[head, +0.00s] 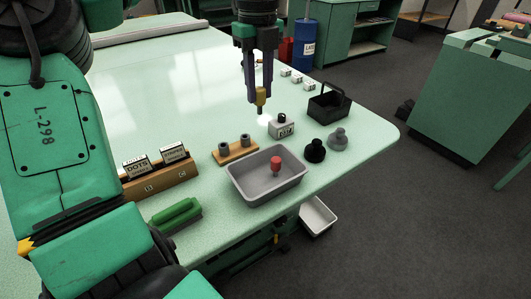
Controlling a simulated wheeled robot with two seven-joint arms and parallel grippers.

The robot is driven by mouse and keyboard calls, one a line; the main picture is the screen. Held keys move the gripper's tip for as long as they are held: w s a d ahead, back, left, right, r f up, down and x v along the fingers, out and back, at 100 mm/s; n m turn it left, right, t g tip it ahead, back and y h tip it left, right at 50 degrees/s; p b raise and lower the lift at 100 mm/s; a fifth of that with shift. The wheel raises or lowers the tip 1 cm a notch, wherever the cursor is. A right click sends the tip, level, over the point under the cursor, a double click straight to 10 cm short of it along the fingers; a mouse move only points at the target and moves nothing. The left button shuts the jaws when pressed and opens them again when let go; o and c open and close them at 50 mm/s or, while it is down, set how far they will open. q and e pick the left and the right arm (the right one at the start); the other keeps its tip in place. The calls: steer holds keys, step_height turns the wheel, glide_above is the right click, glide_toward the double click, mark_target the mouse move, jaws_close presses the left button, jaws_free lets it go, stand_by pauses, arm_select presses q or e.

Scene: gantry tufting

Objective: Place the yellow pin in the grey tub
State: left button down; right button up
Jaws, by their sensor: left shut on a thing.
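My left gripper (258,88) points down over the table, behind the tub in the head view. It is shut on the yellow pin (260,97), whose darker lower end hangs beneath the fingers, seemingly just above the tabletop. The grey tub (248,195) stands near the table's front edge, nearer the camera than the gripper. A red pin (276,166) is in the tub. My right gripper is not in view.
A wooden block with two grey pieces (236,152) stands left behind the tub. A small button box (281,129), black caddy (329,107), black knob-like piece (315,151) and grey one (338,140) stand to the right. A green brush-like block (175,213) lies left.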

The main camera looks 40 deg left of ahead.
arm_select(q)
steer(key=f, duration=0.6)
steer(key=s+f, duration=0.1)
steer(key=f, duration=0.4)
steer(key=d+f+b, duration=0.1)
steer(key=f, duration=0.5)
steer(key=shift+s+f, duration=0.2)
steer(key=shift+f, duration=0.3)
steer(key=c, duration=0.7)
jaws_free()
steer(key=shift+o, duration=0.5)
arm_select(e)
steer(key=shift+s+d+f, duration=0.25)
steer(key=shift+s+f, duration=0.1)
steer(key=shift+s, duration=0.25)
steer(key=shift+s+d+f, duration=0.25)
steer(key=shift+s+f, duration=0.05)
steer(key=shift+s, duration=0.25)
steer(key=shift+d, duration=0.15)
